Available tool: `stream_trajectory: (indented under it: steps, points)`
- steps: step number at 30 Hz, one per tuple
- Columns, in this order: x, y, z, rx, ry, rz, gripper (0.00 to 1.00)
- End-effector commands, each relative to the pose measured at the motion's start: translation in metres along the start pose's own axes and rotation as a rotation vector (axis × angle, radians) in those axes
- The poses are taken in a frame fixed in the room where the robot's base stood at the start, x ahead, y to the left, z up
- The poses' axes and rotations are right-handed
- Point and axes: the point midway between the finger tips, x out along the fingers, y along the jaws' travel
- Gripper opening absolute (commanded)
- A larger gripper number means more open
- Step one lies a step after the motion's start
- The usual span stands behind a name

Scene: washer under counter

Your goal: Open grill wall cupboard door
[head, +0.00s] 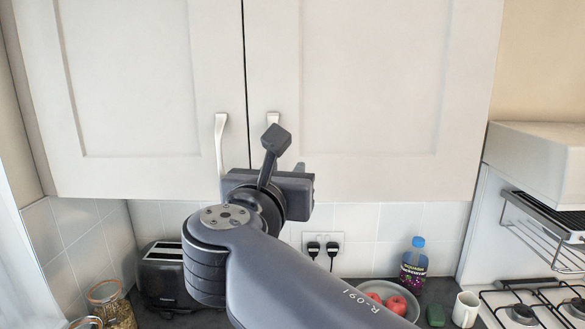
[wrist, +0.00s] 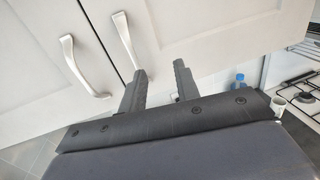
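Two closed pale wall cupboard doors meet at a dark vertical gap. The right door (head: 385,75), on the grill side, has a curved metal handle (head: 273,118), also in the wrist view (wrist: 124,38). The left door (head: 125,75) has a matching handle (head: 220,140). My gripper (wrist: 160,72) is open, with two dark fingers apart and nothing visible between them. In the wrist view the left fingertip overlaps the lower end of the right door's handle; whether they touch I cannot tell. In the head view my wrist and arm hide part of this handle.
Below the cupboard, a toaster (head: 165,275), jars (head: 110,300), a bowl of red fruit (head: 392,298), a blue-capped bottle (head: 414,262) and a mug (head: 465,309) stand on the counter. A grill rack (head: 545,225) and hob (head: 525,305) are at right.

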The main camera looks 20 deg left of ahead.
Motion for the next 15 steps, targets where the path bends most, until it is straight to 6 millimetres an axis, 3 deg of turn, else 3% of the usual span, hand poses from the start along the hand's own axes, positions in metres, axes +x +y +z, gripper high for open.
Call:
stream_trajectory:
  steps: [6, 15]
  points:
    - [-0.050, -0.011, -0.003, 0.003, -0.001, 0.009, 0.30]
    - [-0.089, -0.021, -0.001, 0.000, 0.000, 0.009, 0.30]
